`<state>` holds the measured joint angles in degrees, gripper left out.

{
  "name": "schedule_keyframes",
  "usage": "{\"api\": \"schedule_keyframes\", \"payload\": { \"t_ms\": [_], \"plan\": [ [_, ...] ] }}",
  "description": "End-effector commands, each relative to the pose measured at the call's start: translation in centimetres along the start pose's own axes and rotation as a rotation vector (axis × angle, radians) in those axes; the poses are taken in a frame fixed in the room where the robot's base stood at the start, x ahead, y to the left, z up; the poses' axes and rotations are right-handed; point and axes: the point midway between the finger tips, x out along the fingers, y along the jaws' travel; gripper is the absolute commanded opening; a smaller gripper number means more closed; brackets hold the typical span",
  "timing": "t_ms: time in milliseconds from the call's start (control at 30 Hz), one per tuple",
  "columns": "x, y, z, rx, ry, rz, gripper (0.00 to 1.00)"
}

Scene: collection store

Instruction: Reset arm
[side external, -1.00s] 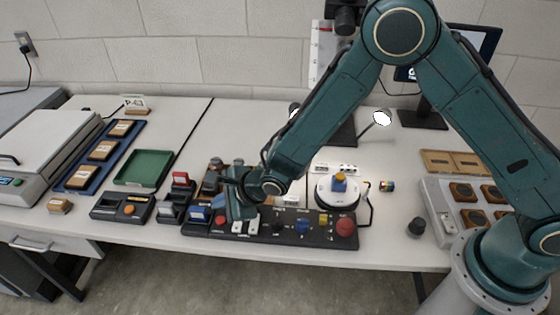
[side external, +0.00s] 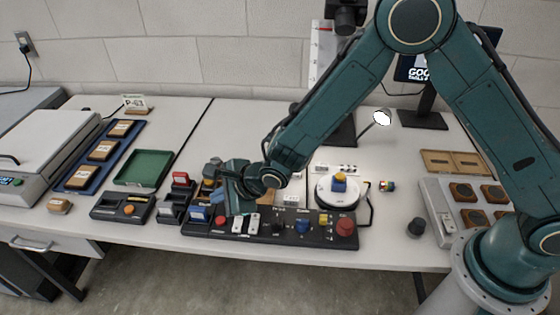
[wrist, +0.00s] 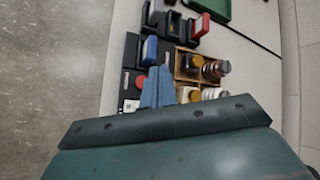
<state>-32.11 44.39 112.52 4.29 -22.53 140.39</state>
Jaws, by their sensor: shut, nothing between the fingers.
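My gripper (side external: 216,194) hangs at the end of my teal arm, over the left part of the dark control panel (side external: 322,239). In the wrist view the two blue-grey fingers of my gripper (wrist: 158,84) lie together, shut and empty. The panel carries a red button, white switches, a blue knob, a yellow button and a large red button. My gripper body hides part of the panel and the small items behind it. I cannot tell the exact height of the fingertips above the table.
A wooden box (wrist: 186,76) with small round items lies near the fingers. Red and blue stamp-like blocks stand to the left. A lamp and monitor stand behind.

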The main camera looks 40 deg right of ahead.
Motion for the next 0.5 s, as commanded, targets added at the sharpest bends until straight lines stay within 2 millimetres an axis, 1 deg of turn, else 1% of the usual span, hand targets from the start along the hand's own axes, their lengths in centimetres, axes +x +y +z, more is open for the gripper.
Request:
{"api": "schedule_keyframes", "payload": {
  "t_ms": [167, 267, 367, 500],
  "plan": [
    [-0.9, -0.9, 0.0, -0.033, 0.007, -0.003, 0.00],
    [-2.1, -2.0, 0.0, -0.079, 0.018, -0.005, 0.00],
    [-3.9, -3.5, -0.2, -0.149, 0.036, -0.005, 0.00],
    [-7.2, -5.8, -0.7, -0.274, 0.066, -0.001, 0.00]
  ]
}}
